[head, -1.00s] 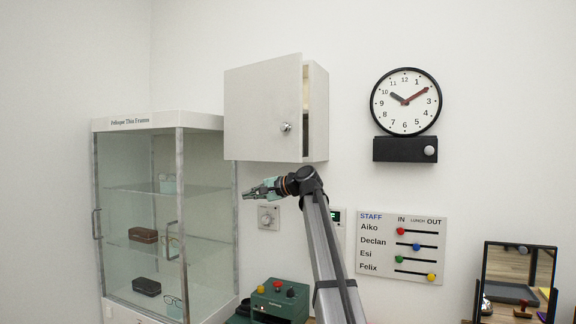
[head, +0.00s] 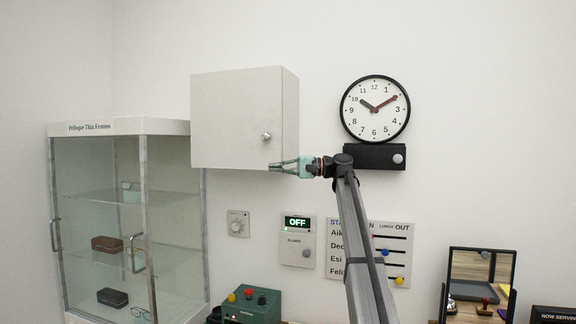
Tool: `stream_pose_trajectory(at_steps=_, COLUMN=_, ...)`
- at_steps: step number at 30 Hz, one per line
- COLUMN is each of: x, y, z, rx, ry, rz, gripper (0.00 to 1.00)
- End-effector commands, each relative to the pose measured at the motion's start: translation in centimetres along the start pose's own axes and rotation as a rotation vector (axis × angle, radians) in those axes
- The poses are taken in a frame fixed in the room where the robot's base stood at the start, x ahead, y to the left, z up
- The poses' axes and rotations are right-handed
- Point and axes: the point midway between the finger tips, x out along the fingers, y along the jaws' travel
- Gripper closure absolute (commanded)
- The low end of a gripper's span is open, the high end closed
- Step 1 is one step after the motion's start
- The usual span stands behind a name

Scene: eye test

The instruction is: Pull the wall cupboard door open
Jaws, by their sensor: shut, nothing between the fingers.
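The white wall cupboard's door (head: 232,118) faces me and looks shut, with no gap along its right edge. Its round metal knob (head: 266,136) sits near the lower right of the door. My gripper (head: 272,166) is shut and empty, pointing left at the door's lower right edge, just below the knob. It is apart from the knob; I cannot tell whether its fingertips touch the door.
A glass display cabinet (head: 145,220) with metal handles stands at the left below the cupboard. A clock (head: 375,108) over a black box (head: 375,156) hangs at the right. An alarm panel (head: 298,240) and a dial (head: 238,223) are on the wall below.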

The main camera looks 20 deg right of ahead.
Motion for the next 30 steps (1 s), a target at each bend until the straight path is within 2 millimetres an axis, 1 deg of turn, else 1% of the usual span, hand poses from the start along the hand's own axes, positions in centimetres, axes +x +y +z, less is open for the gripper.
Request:
stream_pose_trajectory(at_steps=1, x=1.2, y=-0.2, z=0.1, rx=0.000, ry=-0.002, rz=0.000, gripper=1.00)
stream_pose_trajectory(at_steps=6, x=4.3, y=-0.2, z=0.1, rx=0.001, ry=-0.001, rz=-0.001, gripper=1.00)
stream_pose_trajectory(at_steps=9, x=5.2, y=-0.1, z=1.5, rx=0.000, ry=0.000, rz=0.000, gripper=1.00)
stream_pose_trajectory(at_steps=12, x=6.0, y=-0.1, z=2.2, rx=0.000, ry=0.000, rz=0.000, gripper=1.00)
stream_pose_trajectory(at_steps=18, x=6.8, y=0.0, z=2.8, rx=0.001, ry=0.001, rz=0.000, gripper=1.00)
stream_pose_trajectory(at_steps=30, x=6.8, y=0.0, z=2.8, rx=0.001, ry=0.001, rz=0.000, gripper=1.00)
